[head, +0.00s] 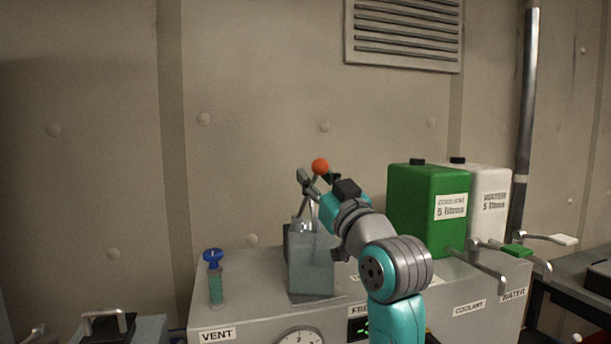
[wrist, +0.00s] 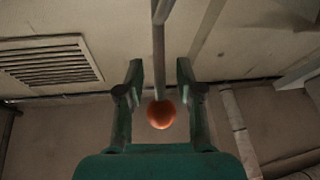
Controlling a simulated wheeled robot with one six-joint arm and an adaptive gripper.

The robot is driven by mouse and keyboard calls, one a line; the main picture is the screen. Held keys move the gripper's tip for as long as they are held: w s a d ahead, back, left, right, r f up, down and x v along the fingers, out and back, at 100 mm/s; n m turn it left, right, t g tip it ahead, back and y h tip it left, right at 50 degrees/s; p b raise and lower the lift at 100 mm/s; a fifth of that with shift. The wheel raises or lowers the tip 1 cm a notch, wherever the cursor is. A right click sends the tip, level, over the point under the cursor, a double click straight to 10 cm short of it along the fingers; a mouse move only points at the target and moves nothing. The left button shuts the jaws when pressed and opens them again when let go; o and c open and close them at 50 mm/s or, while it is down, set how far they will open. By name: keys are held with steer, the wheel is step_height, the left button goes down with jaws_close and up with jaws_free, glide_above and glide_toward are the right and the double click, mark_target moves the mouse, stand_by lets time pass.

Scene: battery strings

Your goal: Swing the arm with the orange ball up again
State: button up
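The orange ball (head: 320,166) is on the end of a thin metal rod, the swing arm (head: 305,207), which stands steeply above a grey block on the machine. My gripper (head: 312,181) is up at the ball, reaching in from the right. In the wrist view the ball (wrist: 161,114) lies between the two fingers of my gripper (wrist: 159,78), with the rod (wrist: 158,50) running up from it. Gaps show on both sides of the ball and rod, so the fingers are open. The rod's lower end is partly hidden in the head view.
A green coolant tank (head: 415,210) and a white water tank (head: 491,190) stand on the machine at right, with levers (head: 488,264) in front. A blue-topped vent valve (head: 214,275) is at left. The wall (head: 270,100) is behind.

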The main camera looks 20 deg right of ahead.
steer(key=shift+w, duration=0.1)
jaws_close()
steer(key=shift+r, duration=0.15)
